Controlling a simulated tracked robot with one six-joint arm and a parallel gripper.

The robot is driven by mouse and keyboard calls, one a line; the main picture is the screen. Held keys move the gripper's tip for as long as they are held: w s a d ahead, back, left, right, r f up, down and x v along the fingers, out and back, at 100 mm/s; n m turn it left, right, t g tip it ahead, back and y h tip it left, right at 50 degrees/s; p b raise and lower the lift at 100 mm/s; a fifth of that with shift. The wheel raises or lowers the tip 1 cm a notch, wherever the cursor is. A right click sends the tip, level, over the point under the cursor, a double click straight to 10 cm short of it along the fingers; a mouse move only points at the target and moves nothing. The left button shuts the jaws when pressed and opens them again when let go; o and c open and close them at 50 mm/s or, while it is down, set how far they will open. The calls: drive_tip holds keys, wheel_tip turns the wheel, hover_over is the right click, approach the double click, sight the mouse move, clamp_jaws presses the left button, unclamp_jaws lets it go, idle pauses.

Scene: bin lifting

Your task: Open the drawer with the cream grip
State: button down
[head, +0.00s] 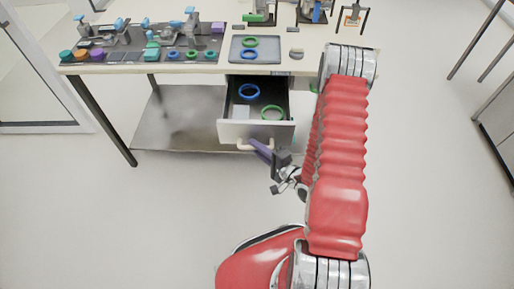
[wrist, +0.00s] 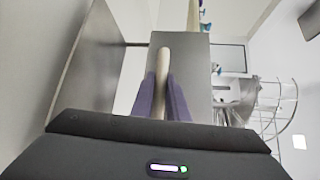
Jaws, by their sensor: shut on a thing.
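The drawer (head: 233,130) under the worktable is pulled out, and its inside shows from above. A cream grip (head: 242,147) is on its pale front. My gripper (head: 256,146) has purple fingers and is at this grip in the head view. In the wrist view the cream grip (wrist: 164,62) runs between the two fingers of my gripper (wrist: 162,98), which are shut on it. Part of the grip is hidden by the fingers.
A blue ring (head: 249,97) and a green ring (head: 281,112) lie inside the drawer. The worktable (head: 300,64) carries a grey tray (head: 233,56) and several fixtures. A lower shelf (head: 178,132) is under the drawer. The floor in front is clear.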

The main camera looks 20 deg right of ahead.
drive_tip(key=c, duration=2)
unclamp_jaws()
drive_tip(key=shift+a+f, duration=0.1)
drive_tip(key=shift+f, duration=0.1)
drive_tip(key=shift+o, duration=1.4)
drive_tip(key=shift+r, duration=0.1)
drive_tip(key=shift+d, duration=0.2)
drive_tip(key=v, duration=1.3)
drive_tip(key=shift+s, duration=0.35)
